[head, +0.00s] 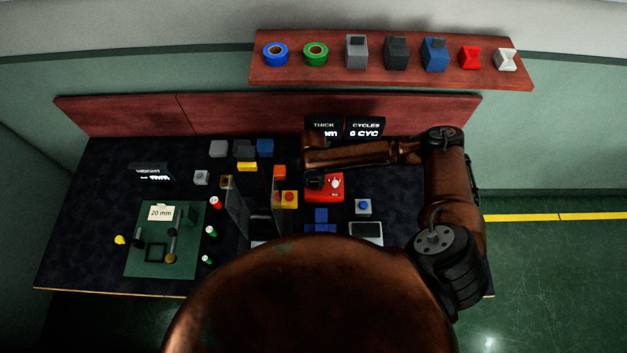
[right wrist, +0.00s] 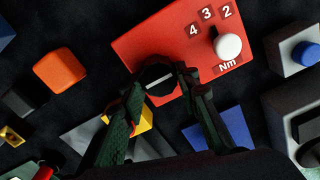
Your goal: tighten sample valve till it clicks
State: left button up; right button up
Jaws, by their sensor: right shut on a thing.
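The red torque box (head: 335,196) stands on the dark bench and fills the top middle of the right wrist view (right wrist: 150,45). A round black valve knob (right wrist: 158,74) with a pale line across its top sits on the left part of the box. A white knob (right wrist: 228,46) stands by the marks 4, 3, 2 and Nm. My right gripper (right wrist: 160,88) is shut on the black knob, one finger on each side. In the head view my right gripper (head: 314,181) is small and dark at the box's left edge. My left gripper is not in view.
A blue button box (head: 363,206) stands right of the red box. A blue cross-shaped piece (head: 320,222) lies in front. Display signs (head: 324,129) stand behind.

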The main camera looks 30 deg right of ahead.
aim_at(313, 182)
jog(key=shift+r+m+p, duration=0.2)
jog(key=shift+m+p, duration=0.6)
jog(key=shift+w+f+m, duration=0.1)
jog(key=shift+f+m, duration=0.05)
jog(key=shift+m, duration=0.15)
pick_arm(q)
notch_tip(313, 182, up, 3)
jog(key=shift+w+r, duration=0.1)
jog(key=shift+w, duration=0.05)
pick_arm(e)
jog(key=o, duration=1.2)
jog(key=shift+c, duration=0.2)
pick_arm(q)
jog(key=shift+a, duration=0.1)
pick_arm(e)
jog(key=shift+r, duration=0.25)
notch_tip(313, 182, up, 11)
jog(key=shift+r, duration=0.2)
